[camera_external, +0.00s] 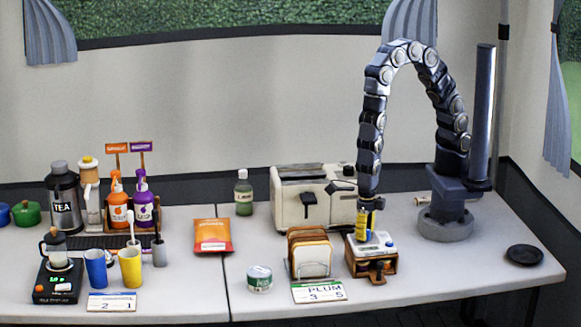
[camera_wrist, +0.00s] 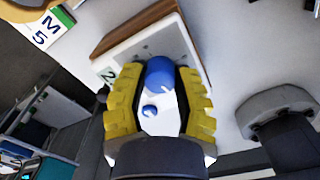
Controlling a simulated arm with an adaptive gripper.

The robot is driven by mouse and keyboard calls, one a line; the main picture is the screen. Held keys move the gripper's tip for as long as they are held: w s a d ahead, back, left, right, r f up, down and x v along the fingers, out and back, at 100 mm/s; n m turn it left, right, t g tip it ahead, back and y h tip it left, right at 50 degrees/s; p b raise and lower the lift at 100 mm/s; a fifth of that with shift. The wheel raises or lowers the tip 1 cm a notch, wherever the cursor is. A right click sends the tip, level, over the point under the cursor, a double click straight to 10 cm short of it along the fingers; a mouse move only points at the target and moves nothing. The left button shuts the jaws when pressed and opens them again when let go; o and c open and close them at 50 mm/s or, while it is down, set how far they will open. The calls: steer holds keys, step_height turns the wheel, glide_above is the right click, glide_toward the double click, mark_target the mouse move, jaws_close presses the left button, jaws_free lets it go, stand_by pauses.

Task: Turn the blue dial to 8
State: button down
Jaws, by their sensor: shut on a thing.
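A wooden box with a white top panel (camera_wrist: 135,47) stands on the right-hand table. It also shows in the external view (camera_external: 385,262). A large round blue dial (camera_wrist: 158,70) with a white pointer mark sits on the panel, with faint marks around it. My gripper (camera_wrist: 160,80) points down at the panel, and its two yellow ridged fingers are closed on either side of the dial. In the external view my gripper (camera_external: 363,222) is over the left part of the box top. A smaller blue knob (camera_wrist: 149,111) shows between the fingers. The dial's numbers are too small to read.
A toast rack (camera_external: 310,257) stands just left of the box, with a toaster (camera_external: 314,200) behind. The tabletop right of the box is clear up to a black dish (camera_external: 524,255).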

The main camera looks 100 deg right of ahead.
steer(key=m, duration=0.8)
steer(key=shift+m, duration=0.4)
steer(key=m, duration=0.4)
steer(key=shift+m, duration=0.3)
steer(key=m, duration=0.4)
steer(key=shift+m, duration=0.3)
steer(key=m, duration=1.3)
steer(key=shift+m, duration=0.3)
